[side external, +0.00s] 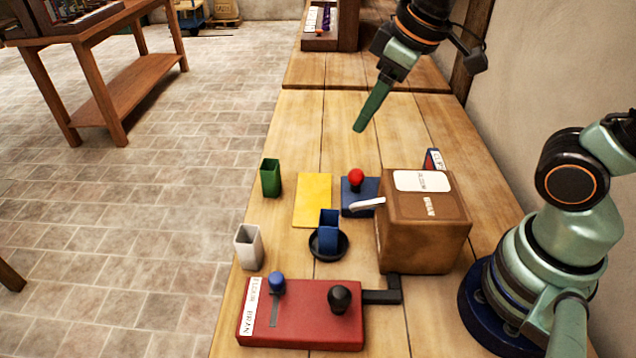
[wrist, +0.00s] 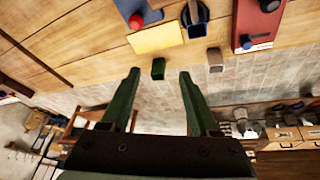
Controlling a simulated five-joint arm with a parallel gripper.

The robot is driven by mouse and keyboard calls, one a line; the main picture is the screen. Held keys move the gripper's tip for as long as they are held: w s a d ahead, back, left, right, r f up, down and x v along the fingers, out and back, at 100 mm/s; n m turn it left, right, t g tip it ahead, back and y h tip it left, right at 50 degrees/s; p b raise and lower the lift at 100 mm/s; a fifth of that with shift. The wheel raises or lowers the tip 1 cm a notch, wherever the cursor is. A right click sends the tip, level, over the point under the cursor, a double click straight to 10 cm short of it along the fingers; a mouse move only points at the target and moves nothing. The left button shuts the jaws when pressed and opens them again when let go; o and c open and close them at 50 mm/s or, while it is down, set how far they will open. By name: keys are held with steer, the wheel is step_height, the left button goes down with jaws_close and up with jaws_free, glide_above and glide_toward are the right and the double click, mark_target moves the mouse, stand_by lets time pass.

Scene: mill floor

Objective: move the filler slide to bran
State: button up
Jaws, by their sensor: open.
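The filler is a red box (side external: 305,325) at the near end of the bench, with a white label strip reading FLOUR at its far end and BRAN at its near end. Its slide is a blue knob (side external: 277,283) at the far, FLOUR end of a dark slot. The blue knob (wrist: 246,42) and red box (wrist: 258,18) also show at the wrist view's upper right. My gripper (side external: 359,128) is up over the far part of the bench, well away from the slide. Its two green fingers are apart and empty in the wrist view (wrist: 159,72).
A black knob (side external: 340,297) stands on the red box. A green cup (side external: 270,178), white cup (side external: 248,247), blue cup (side external: 328,233) in a dark dish, yellow mat (side external: 312,200) and red button (side external: 356,178) are nearby.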

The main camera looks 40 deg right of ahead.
steer(key=w+a+f+n+g, duration=0.1)
steer(key=a+f+n+g, duration=0.1)
steer(key=a+n, duration=0.7)
steer(key=n+g, duration=0.2)
steer(key=n, duration=0.3)
glide_toward(275, 278)
steer(key=shift+h, duration=0.4)
steer(key=f, duration=0.8)
steer(key=shift+w+a+f, duration=0.2)
steer(key=shift+a+f, duration=0.05)
steer(key=shift+f, duration=0.1)
jaws_close()
